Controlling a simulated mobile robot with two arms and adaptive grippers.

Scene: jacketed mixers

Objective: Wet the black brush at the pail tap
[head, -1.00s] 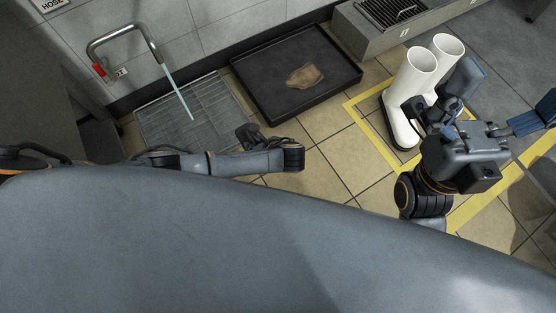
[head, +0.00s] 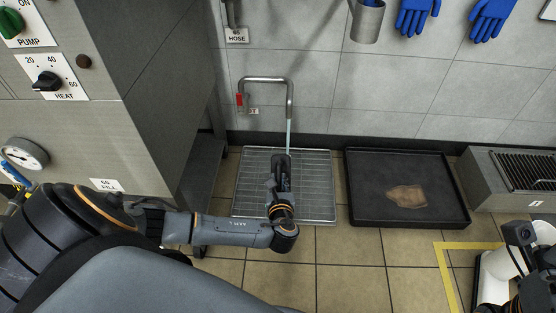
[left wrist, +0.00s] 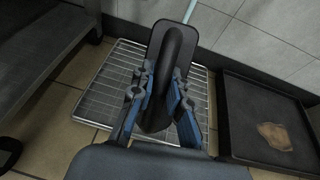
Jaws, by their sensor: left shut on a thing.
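The pail tap (head: 267,80) is a bent grey pipe with a red handle (head: 240,100) on the back wall. A thin pale-blue water stream (head: 289,135) falls from its spout. My left gripper (head: 279,192) is under the spout, over the floor grate. It is shut on the black brush (head: 283,163), which also shows between the blue fingers in the left wrist view (left wrist: 172,62). The stream meets the brush's far end in the picture; I cannot tell whether it touches it. The brush's bristles are hidden. Only part of my right arm shows at the right edge, not its fingers.
The metal grate (head: 322,190) lies below the tap. A black tray (head: 365,205) with a brown patch lies to its right. White boots (head: 490,288) stand inside yellow floor tape at lower right. A grey cabinet (head: 90,120) stands at left. Blue gloves (head: 414,15) hang above.

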